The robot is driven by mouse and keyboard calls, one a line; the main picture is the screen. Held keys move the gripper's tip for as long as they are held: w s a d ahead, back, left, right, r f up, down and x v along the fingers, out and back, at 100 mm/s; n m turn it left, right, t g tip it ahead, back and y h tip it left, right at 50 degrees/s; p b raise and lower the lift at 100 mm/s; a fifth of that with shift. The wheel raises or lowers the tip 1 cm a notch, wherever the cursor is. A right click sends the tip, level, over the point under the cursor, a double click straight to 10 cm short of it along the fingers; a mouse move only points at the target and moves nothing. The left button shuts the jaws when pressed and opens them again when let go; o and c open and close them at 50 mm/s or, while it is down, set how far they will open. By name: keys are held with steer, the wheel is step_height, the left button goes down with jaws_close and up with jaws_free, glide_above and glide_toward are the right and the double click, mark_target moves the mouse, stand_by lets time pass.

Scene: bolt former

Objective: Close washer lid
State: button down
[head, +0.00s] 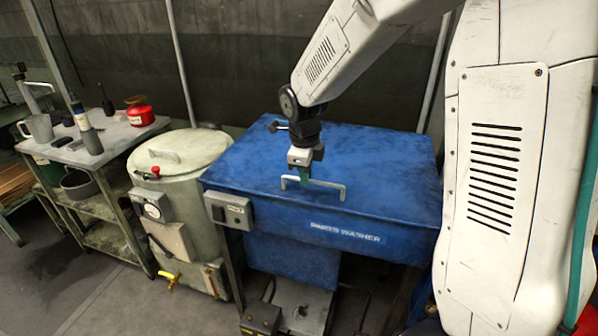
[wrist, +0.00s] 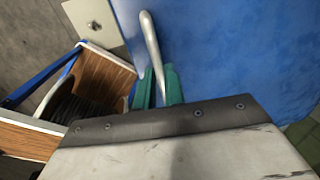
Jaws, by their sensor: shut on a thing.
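The blue parts washer (head: 320,232) stands in the middle of the head view, with a white "PARTS WASHER" label on its front. Its blue lid (head: 385,165) lies about level across the top, with no clear gap visible at the front edge. A pale bar handle (head: 328,185) sits near the lid's front edge. My gripper (head: 304,178) reaches down from above and is shut on the handle. In the wrist view the green fingers (wrist: 158,85) close around one end of the handle (wrist: 152,42), beside the blue lid (wrist: 225,50).
A grey control box (head: 229,210) is on the washer's left front. A round lidded tank (head: 182,172) stands close on the left. A metal bench (head: 112,140) further left holds a jug, bottles and a red can (head: 140,114). Floor is open at front left.

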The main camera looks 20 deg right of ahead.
steer(key=shift+s+a+f, duration=0.1)
steer(key=shift+s+f, duration=0.2)
steer(key=shift+f, duration=0.05)
steer(key=c, duration=1.5)
jaws_free()
steer(key=shift+w+a, duration=0.1)
steer(key=shift+r, duration=0.6)
steer(key=r, duration=0.6)
steer(key=shift+s+a+r, duration=0.25)
steer(key=shift+s+r, duration=0.1)
